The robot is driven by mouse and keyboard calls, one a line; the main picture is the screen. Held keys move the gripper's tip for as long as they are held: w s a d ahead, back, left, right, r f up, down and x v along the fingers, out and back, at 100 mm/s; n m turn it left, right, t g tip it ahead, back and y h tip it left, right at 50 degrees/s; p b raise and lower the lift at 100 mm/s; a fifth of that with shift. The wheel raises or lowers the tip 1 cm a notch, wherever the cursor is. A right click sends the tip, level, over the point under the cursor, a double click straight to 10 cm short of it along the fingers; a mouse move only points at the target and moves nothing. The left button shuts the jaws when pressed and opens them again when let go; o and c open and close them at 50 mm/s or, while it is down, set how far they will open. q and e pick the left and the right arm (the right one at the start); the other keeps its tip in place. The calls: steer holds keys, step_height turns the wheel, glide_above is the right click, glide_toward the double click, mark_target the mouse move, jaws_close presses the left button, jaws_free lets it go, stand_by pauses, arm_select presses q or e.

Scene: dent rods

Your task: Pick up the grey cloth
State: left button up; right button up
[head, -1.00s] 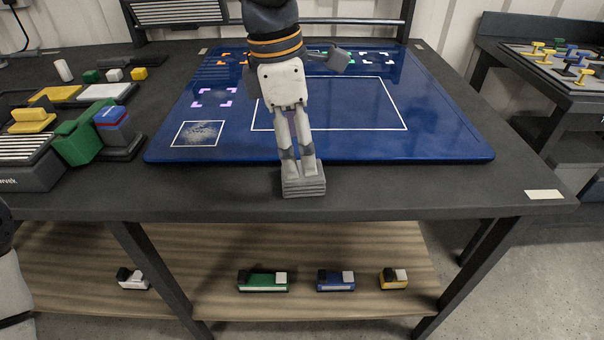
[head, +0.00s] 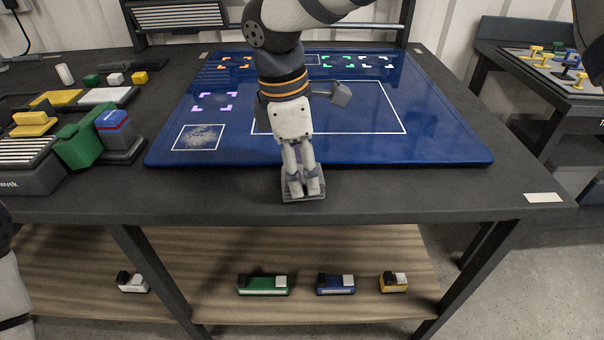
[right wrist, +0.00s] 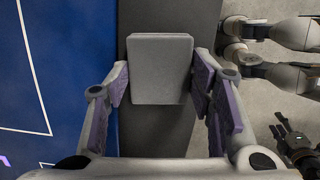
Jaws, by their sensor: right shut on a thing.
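The grey cloth (head: 303,197), a small folded-looking grey block, is at the front part of the dark tabletop, in front of the blue board. My right gripper (head: 303,188) comes down over it from above and is shut on it. In the right wrist view, the cloth (right wrist: 160,68) fills the space between the two purple-padded fingers (right wrist: 160,90). Whether its underside touches the table cannot be told. Of my left arm, a pale link shows at the left edge of the head view. A dark jaw-like part (right wrist: 296,146) in the right wrist view may be my left gripper.
The blue board (head: 430,135) with white outlines lies behind the cloth. Green, blue and yellow blocks and holders (head: 78,148) stand at the left. A white label (head: 544,198) is at the right front. A lower shelf (head: 330,245) holds several small blocks. The tabletop right of the cloth is clear.

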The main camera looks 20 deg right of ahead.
mark_target(301, 175)
step_height(301, 175, up, 4)
steer(key=shift+s+f, duration=0.1)
steer(key=shift+f, duration=0.05)
steer(key=s+a+r+p, duration=0.1)
steer(key=s+a+r, duration=0.6)
steer(key=s, duration=0.5)
step_height(301, 175, up, 2)
steer(key=shift+r+p, duration=0.1)
steer(key=shift+p, duration=0.2)
steer(key=o, duration=0.3)
steer(key=c, duration=0.5)
arm_select(q)
steer(key=shift+w+r+t, duration=0.5)
steer(key=shift+w+r, duration=0.55)
steer(key=shift+w, duration=0.1)
arm_select(e)
steer(key=shift+w, duration=0.15)
